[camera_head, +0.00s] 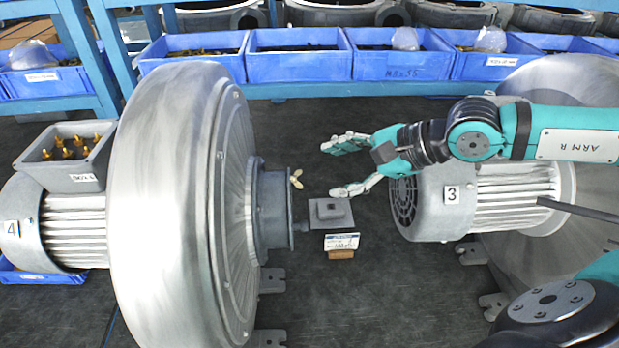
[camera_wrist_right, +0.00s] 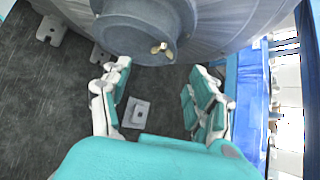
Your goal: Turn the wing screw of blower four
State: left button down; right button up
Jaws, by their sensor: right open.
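Blower four (camera_head: 180,200) is a large grey metal housing on the left, with a motor labelled 4 (camera_head: 50,225) at its left end. The wing screw also shows in the right wrist view (camera_wrist_right: 163,48), ahead of the fingers. My right gripper (camera_head: 338,168) is open and empty, to the right of the wing screw and apart from it. Its two fingers (camera_wrist_right: 158,95) are spread wide in the right wrist view. My left gripper does not show.
Blower three's motor (camera_head: 450,200) is close below my right arm. Blue bins (camera_head: 300,66) line the shelf behind. Dark bench surface (camera_head: 370,300) is clear at the front.

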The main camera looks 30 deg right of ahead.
aim_at(302, 179)
jog(key=x, duration=0.4)
jog(key=shift+w+p, duration=0.2)
jog(key=shift+p, duration=0.1)
jog(key=shift+p+x, duration=0.45)
jog(key=shift+x, duration=1.2)
jog(key=c, duration=1.2)
jog(key=shift+o, duration=0.2)
jog(key=shift+w+m+g+b, duration=0.1)
jog(key=shift+m+g+b, duration=0.3)
jog(key=shift+g+b, duration=0.25)
